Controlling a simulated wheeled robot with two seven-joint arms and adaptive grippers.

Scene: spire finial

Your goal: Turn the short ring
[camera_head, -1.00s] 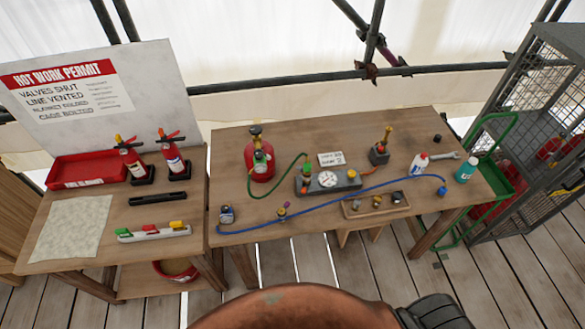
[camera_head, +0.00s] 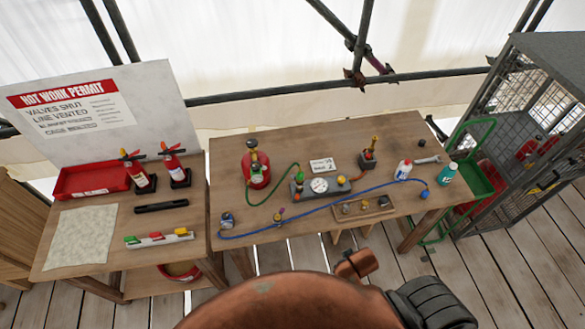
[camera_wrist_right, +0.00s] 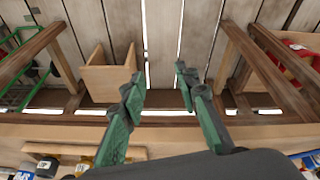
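I cannot single out the short ring; the fittings are too small to tell apart. On the middle bench (camera_head: 300,150) stand a red cylinder (camera_head: 256,171) with a valve on top and a green hose (camera_head: 283,180), a grey gauge block (camera_head: 341,187), and a blue hose (camera_head: 330,205) with a small yellow-topped fitting (camera_head: 279,216) beside it. A shallow wooden tray (camera_head: 362,215) holds several small fittings. My right gripper (camera_wrist_right: 157,80) is open and empty in the right wrist view, its green-padded fingers apart near the bench edge. My left gripper is out of view.
A white bottle (camera_head: 403,170), teal bottle (camera_head: 446,174) and wrench (camera_head: 428,159) are at the bench's right. The left table holds a red tray (camera_head: 88,193) and two extinguishers (camera_head: 139,178). A wire cage (camera_head: 520,130) stands right. Bare bench lies along the back.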

